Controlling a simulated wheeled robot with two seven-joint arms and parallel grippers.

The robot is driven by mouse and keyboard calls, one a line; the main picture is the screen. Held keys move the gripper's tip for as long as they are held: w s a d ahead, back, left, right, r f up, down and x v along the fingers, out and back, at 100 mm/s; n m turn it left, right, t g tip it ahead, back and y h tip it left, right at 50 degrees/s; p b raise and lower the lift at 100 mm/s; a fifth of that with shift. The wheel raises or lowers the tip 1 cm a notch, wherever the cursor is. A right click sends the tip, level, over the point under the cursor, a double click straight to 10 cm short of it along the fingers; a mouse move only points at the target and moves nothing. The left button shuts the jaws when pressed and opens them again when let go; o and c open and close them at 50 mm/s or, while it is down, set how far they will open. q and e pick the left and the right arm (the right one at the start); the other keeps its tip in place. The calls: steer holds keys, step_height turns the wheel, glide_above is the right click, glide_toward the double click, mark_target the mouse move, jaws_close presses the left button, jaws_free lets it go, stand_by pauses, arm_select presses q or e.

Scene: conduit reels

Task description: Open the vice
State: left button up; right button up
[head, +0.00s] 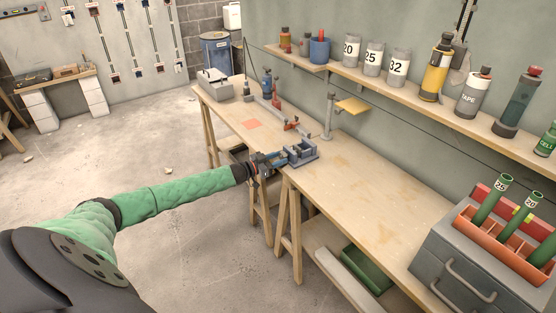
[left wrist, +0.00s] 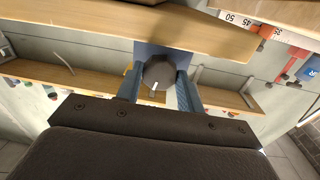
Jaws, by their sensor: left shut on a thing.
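The vice (head: 303,153) is a small blue-grey block fixed at the front edge of the wooden workbench (head: 355,185) in the head view. My left gripper (head: 279,158) reaches it from the left, at the vice's near side. In the left wrist view, its two blue fingers (left wrist: 160,88) are shut on a dark round knob (left wrist: 158,70) with a white mark. A blue-grey plate (left wrist: 161,47) of the vice shows behind the knob. The gap between the vice jaws is too small to judge. My right gripper is not in view.
A grey toolbox (head: 475,265) with an orange tray of green tubes stands on the bench at the right. A shelf (head: 400,95) with bottles and numbered cans runs along the wall. Small tools stand at the bench's far end. The bench between vice and toolbox is clear.

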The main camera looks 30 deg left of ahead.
arm_select(q)
steer(key=shift+f+n, duration=0.1)
steer(key=shift+n, duration=1)
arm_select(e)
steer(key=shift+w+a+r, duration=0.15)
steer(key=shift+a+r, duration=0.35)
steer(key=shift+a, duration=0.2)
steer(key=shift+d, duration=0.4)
arm_select(q)
steer(key=o, duration=0.9)
steer(key=shift+o, duration=0.4)
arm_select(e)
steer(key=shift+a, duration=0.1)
arm_select(q)
steer(key=shift+s+a+f+b, duration=0.15)
steer(key=shift+s+a+b, duration=0.2)
steer(key=shift+s, duration=0.2)
steer(key=b+v, duration=0.2)
steer(key=v, duration=0.4)
steer(key=shift+s, duration=0.3)
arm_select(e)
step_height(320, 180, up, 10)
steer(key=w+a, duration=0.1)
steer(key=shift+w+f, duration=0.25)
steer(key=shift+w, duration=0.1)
